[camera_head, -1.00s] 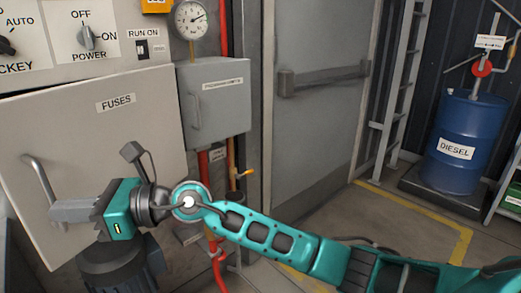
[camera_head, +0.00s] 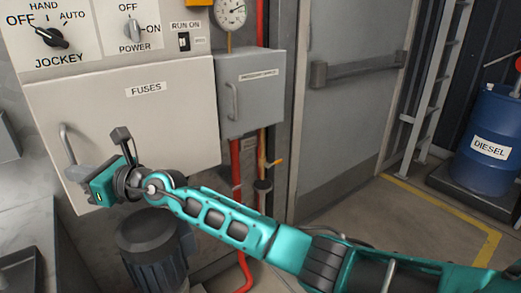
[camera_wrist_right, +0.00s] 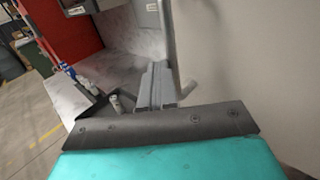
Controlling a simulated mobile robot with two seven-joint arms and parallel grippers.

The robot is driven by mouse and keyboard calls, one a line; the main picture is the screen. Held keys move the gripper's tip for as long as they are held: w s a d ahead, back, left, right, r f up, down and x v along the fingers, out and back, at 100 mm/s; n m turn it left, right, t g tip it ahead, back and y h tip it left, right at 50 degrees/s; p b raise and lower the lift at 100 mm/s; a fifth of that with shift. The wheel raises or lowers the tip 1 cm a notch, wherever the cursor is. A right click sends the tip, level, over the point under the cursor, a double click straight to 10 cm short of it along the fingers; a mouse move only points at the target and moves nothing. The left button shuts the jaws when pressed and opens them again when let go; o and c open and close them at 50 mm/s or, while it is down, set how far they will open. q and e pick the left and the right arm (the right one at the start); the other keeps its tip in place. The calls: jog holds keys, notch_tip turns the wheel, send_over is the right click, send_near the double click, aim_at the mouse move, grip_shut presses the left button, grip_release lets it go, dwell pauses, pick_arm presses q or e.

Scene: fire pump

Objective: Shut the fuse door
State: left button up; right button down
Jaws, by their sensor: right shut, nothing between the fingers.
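The fuse door (camera_head: 140,125) is a large light grey panel labelled FUSES, below the switch panel in the head view. Its top edge lies close under that panel; I cannot tell whether it is fully flush. Its bar handle (camera_head: 68,145) is near the left edge. My right gripper (camera_head: 75,174) is at the door's lower left, just below the handle. In the right wrist view the fingers (camera_wrist_right: 157,82) are together and empty, beside the door's pale face (camera_wrist_right: 245,60). I cannot tell whether they touch it. My left gripper is not in view.
A grey box (camera_head: 250,90) with its own handle is right of the door, with red pipes (camera_head: 237,165) below. A dark motor-like cylinder (camera_head: 150,250) stands under my right arm. A grey exit door (camera_head: 350,110), ladder (camera_head: 430,90) and blue diesel drum (camera_head: 487,140) are farther right.

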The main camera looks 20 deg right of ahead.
jog(key=shift+w, duration=0.2)
dwell(0.3)
dwell(0.4)
